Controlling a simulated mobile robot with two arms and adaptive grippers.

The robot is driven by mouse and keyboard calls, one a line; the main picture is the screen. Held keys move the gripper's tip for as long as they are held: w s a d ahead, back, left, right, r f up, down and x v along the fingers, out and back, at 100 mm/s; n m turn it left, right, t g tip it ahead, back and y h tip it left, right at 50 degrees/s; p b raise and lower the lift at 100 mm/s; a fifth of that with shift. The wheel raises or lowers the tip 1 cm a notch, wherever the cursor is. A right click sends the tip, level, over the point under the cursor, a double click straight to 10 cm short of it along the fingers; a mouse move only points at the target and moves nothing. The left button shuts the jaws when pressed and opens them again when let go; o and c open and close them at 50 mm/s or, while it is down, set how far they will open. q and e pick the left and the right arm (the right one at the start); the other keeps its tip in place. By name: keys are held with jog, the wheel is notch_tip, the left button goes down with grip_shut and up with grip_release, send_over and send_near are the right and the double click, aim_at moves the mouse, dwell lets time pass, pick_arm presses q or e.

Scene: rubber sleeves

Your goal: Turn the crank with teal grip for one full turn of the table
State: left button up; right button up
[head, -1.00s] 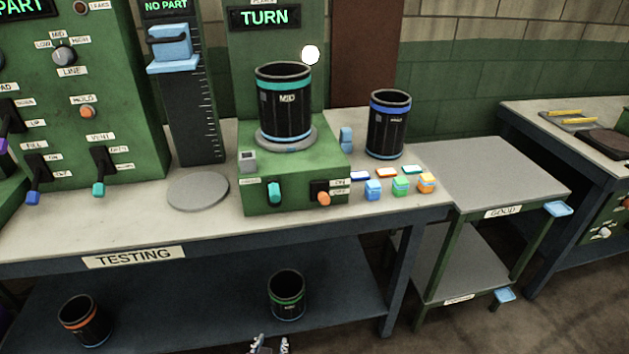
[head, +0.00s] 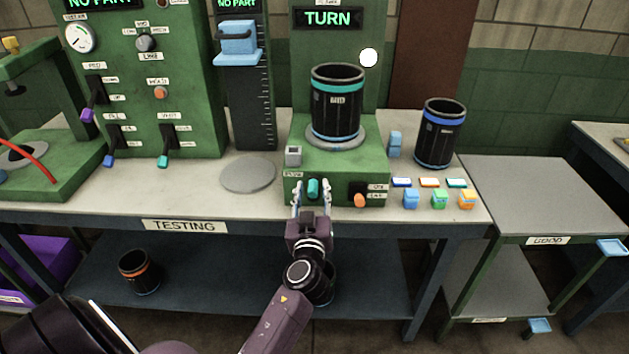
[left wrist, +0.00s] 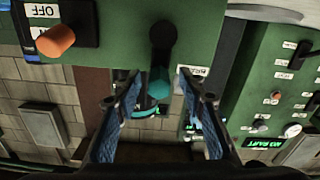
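The crank with the teal grip (head: 313,188) is on the front of the green turntable box, below the round table (head: 336,137). A black sleeve (head: 337,105) with a teal band stands upright on that table. My left gripper (head: 312,197) is open at the front of the box, its fingers on either side of the teal grip. The left wrist view, which looks upside down, shows the teal grip (left wrist: 159,88) between the two spread fingers (left wrist: 158,100), with gaps on both sides. My right gripper is not in view.
An orange-gripped ON/OFF switch (head: 360,200) is close to the right of the crank. A blue-banded sleeve (head: 440,133) and several small coloured blocks stand further right. The TURN display (head: 327,18) is lit. A bare grey disc (head: 248,175) lies to the left.

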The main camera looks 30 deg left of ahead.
pick_arm(q)
jog(key=shift+x, duration=1.2)
jog(key=shift+c, duration=0.4)
grip_shut()
